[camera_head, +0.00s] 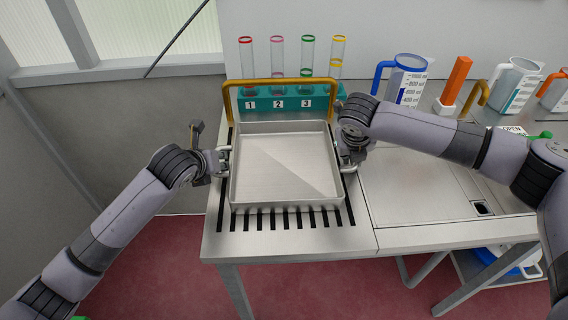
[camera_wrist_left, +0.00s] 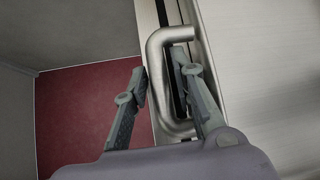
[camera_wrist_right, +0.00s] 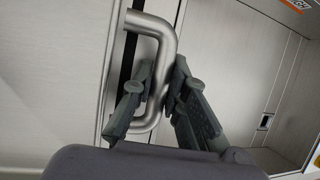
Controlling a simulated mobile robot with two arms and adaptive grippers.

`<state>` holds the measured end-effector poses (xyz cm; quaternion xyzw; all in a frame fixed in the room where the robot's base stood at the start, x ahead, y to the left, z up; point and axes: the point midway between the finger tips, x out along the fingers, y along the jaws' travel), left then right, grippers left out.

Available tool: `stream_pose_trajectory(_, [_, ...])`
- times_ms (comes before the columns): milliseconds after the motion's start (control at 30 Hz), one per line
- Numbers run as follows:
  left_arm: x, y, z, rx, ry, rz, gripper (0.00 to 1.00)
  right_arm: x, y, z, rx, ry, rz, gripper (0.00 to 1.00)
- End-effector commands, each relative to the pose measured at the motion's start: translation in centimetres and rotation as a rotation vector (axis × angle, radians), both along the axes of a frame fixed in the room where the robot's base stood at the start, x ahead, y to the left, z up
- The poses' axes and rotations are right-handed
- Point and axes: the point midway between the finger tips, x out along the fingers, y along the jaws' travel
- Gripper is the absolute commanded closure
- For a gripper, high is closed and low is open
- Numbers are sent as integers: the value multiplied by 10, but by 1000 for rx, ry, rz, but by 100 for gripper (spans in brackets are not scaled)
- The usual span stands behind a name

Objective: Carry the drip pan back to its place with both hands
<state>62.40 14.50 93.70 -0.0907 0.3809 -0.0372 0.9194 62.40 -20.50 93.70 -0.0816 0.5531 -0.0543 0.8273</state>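The drip pan (camera_head: 260,165) is a shallow square metal tray with a handle on each side. It is over the slotted part of the metal table and looks level and empty. I cannot tell whether its underside touches the table. My left gripper (camera_head: 222,161) is at the left handle (camera_wrist_left: 155,85), with one finger on each side of the bar. My right gripper (camera_head: 346,162) is at the right handle (camera_wrist_right: 166,60), its fingers close against both sides of the bar. The left wrist view shows my left fingers (camera_wrist_left: 160,75); the right wrist view shows my right fingers (camera_wrist_right: 163,70).
Behind the pan stand a gold arched bar (camera_head: 282,82) and a teal rack (camera_head: 262,103) with several tubes. Beakers (camera_head: 403,84) and an orange-handled object (camera_head: 455,82) stand at the back right. The table (camera_head: 410,190) is clear right of the pan.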

Motion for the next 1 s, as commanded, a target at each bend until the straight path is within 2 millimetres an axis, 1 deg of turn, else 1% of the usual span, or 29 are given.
stream_pose_trajectory(33, [0, 0, 0, 0, 0, 0, 81, 0, 0, 0, 0, 0, 0, 95])
stream_pose_trajectory(100, [0, 0, 0, 0, 0, 0, 86, 0, 0, 0, 0, 0, 0, 99])
stream_pose_trajectory(133, [0, 0, 0, 0, 0, 0, 88, 0, 0, 0, 0, 0, 0, 100])
stream_pose_trajectory(300, [0, 0, 0, 0, 0, 0, 99, 0, 0, 0, 0, 0, 0, 100])
stream_pose_trajectory(333, [0, 0, 0, 1, 0, 1, 100, 0, 0, 0, 0, 0, 0, 100])
stream_pose_trajectory(1000, [1, 1, 2, -1, -4, 2, 100, 1, 0, 2, 0, -3, 1, 100])
